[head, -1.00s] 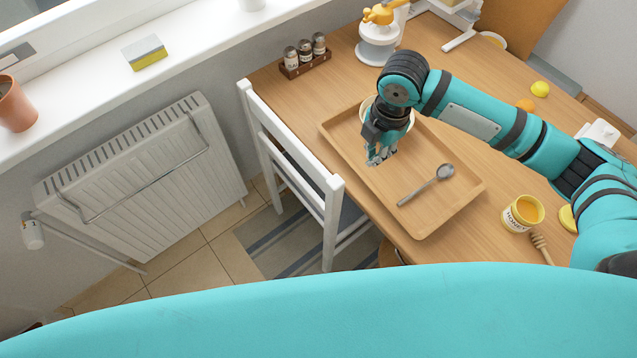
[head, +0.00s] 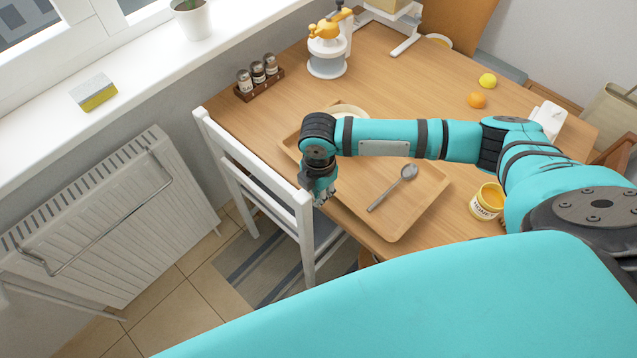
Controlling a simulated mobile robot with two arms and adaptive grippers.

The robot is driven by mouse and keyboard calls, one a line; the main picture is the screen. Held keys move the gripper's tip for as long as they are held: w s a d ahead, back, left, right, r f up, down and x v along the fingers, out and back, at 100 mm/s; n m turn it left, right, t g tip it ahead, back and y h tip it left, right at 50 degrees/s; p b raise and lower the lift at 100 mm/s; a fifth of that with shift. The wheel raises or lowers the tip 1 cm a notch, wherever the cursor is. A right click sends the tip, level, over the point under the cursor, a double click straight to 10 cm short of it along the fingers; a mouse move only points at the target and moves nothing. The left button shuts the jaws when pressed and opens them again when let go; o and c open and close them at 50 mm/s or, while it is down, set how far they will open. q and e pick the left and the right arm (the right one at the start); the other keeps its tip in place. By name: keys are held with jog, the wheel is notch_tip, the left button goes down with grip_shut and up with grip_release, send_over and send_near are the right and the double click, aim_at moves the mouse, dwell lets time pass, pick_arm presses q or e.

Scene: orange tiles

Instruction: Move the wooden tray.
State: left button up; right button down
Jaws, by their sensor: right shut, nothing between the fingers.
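The wooden tray (head: 412,222) lies on the table, partly hidden by my right arm. A metal spoon (head: 393,187) lies in it, and a white bowl (head: 349,111) shows at its far part behind the arm. My right gripper (head: 322,201) points down at the tray's left edge, beside the white chair back. It is shut with nothing visible in it; I cannot tell whether it touches the tray. My left gripper is not in view.
A white chair (head: 304,215) stands close against the table's left side. A honey jar (head: 487,202) stands right of the tray. A spice rack (head: 260,83) and a juicer (head: 328,55) stand at the back. The table's middle (head: 425,90) is clear.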

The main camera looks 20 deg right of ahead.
aim_at(358, 167)
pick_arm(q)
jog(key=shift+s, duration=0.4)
pick_arm(e)
jog(key=shift+f, duration=0.3)
